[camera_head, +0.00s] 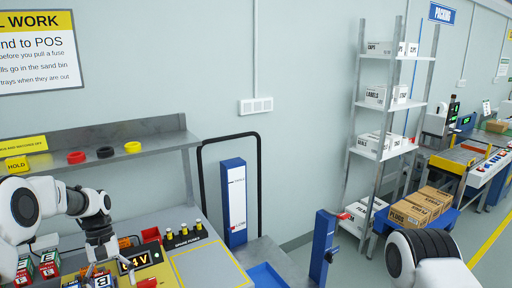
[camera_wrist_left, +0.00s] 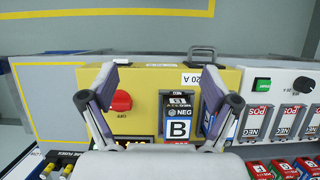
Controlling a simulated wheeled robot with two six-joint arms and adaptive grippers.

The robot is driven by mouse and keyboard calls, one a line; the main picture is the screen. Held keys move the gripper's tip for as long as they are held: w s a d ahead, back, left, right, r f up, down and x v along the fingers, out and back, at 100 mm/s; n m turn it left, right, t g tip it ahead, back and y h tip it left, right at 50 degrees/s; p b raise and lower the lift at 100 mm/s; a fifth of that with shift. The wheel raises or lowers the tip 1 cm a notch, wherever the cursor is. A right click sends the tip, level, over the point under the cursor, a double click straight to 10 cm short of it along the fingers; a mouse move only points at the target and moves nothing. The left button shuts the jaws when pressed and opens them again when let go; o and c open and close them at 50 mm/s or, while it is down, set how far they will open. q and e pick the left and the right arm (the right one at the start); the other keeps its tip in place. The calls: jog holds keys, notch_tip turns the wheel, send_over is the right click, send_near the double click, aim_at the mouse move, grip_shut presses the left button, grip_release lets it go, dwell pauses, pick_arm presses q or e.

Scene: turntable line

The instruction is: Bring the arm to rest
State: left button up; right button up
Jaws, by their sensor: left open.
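My left arm comes in from the left in the head view. Its gripper (camera_head: 100,262) points down over the yellow unit with the lit display (camera_head: 140,262). In the left wrist view the gripper (camera_wrist_left: 158,80) has its two fingers wide apart, with nothing held between them. A block marked B and NEG (camera_wrist_left: 178,118) stands at the yellow unit, seen in the gap between the fingers and apart from them. A blue piece beside it is partly hidden by the right finger. My right arm shows at the lower right of the head view; its gripper is out of view.
A red button (camera_wrist_left: 121,101) sits on the yellow unit. Several POS/NEG blocks stand in the white unit (camera_wrist_left: 290,82) at right. A grey shelf (camera_head: 120,140) with coloured rings is behind. A blue post (camera_head: 234,200) and a box rack (camera_head: 385,155) stand further right.

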pick_arm(q)
jog(key=s+d+f+m+g+b, duration=0.15)
jog(key=s+d+f, duration=0.25)
jog(key=s+f, duration=0.45)
jog(key=s+d+f+g, duration=0.3)
jog(key=s+d+f, duration=0.1)
jog(key=s+f, duration=0.5)
jog(key=s+d+f+m+t+y, duration=0.1)
jog(key=s+f+t, duration=0.15)
jog(key=s, duration=0.35)
jog(key=s+d+f+m+t+b, duration=0.1)
jog(key=s+f, duration=0.2)
jog(key=s, duration=0.4)
jog(key=s+d+f+m+t+y, duration=0.1)
jog(key=s+d+f+m+t, duration=0.15)
jog(key=s, duration=0.35)
jog(key=w, duration=0.1)
jog(key=w+a+t, duration=0.1)
jog(key=w, duration=0.1)
jog(key=w+t, duration=0.1)
jog(key=shift+w+a+f+t, duration=0.15)
jog(key=shift+w+f+t, duration=0.1)
jog(key=shift+w+f, duration=0.05)
pick_arm(e)
jog(key=f, duration=0.1)
jog(key=w+f, duration=0.1)
jog(key=f, duration=0.1)
jog(key=shift+f, duration=0.1)
jog(key=shift+s, duration=0.1)
